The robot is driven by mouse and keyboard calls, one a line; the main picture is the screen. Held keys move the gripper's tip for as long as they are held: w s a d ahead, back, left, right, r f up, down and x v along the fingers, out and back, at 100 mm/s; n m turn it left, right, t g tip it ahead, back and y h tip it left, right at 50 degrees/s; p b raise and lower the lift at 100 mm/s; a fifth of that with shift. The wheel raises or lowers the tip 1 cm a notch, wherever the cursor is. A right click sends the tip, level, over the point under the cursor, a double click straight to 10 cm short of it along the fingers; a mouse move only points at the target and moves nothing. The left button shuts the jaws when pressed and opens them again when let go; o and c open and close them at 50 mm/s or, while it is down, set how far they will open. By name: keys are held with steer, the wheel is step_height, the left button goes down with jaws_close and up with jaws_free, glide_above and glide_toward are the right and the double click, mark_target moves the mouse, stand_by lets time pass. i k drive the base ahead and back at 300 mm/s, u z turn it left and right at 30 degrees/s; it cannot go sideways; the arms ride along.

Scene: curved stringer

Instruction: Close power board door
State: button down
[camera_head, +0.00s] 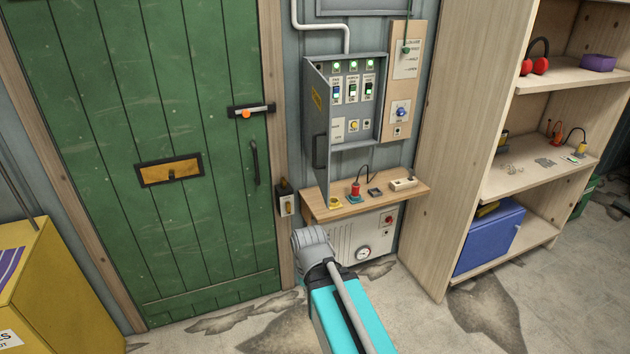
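The power board (354,97) is a grey wall box with green lights, several switches and a yellow button. Its grey door (318,125) is hinged at the left and stands open, swung out toward me. The door has a dark handle and a small yellow label. My arm rises from the bottom centre, with a grey rounded link and a teal link below the small wooden shelf. My gripper's fingers are not visible in this view, so its state and its distance to the door are hidden.
A wooden shelf (415,190) with a red plug and small parts sits below the box. A white panel with a gauge (363,253) is under it. A green door (150,130) is at left, a yellow box (60,290) at lower left, and wooden shelving (440,150) at right.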

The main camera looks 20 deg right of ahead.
mark_target(320, 92)
steer(key=i, duration=0.85)
steer(key=u, duration=0.05)
